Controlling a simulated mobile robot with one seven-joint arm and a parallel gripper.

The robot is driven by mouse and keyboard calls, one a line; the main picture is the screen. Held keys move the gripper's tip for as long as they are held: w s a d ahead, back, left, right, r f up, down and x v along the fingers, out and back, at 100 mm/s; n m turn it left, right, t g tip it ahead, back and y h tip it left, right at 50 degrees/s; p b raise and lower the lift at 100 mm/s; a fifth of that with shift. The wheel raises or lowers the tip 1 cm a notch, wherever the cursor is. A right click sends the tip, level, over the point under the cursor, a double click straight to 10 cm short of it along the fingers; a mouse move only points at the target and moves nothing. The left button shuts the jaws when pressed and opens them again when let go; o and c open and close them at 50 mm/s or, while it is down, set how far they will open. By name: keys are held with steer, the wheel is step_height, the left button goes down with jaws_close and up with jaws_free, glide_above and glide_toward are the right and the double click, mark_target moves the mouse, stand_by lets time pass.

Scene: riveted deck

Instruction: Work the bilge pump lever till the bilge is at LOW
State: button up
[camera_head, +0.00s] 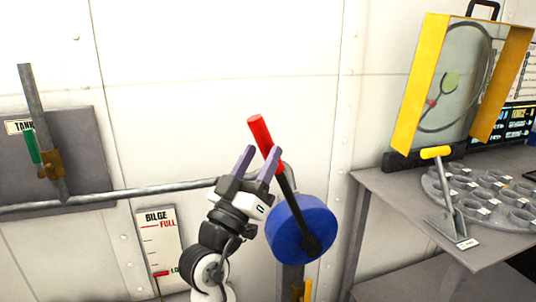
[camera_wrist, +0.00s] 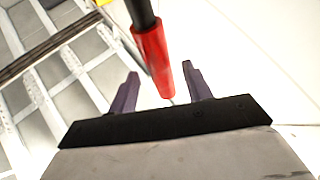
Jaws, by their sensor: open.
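The bilge pump (camera_head: 299,229) is a blue drum on the wall side, with a black lever ending in a red grip (camera_head: 260,130). The lever tilts up and to the left. My gripper (camera_head: 258,157) is open at the red grip, its purple fingers on either side of it in the picture. In the wrist view the red grip (camera_wrist: 153,55) points down between the open fingertips; contact cannot be told. The bilge gauge (camera_head: 160,240) has FULL in red at top.
A tank valve panel (camera_head: 80,150) with a grey upright handle is at left, and a pipe (camera_head: 120,195) runs along the wall. At right, a bench (camera_head: 385,195) holds a yellow-framed screen (camera_head: 412,90), a yellow-handled lever (camera_head: 436,153) and a round cup tray.

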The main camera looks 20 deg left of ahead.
steer(key=b+v, duration=0.4)
steer(key=v, duration=0.4)
steer(key=shift+s+f+b, duration=0.15)
steer(key=shift+s+b, duration=0.05)
steer(key=shift+b, duration=0.1)
steer(key=shift+a+y, duration=0.1)
steer(key=shift+y, duration=0.2)
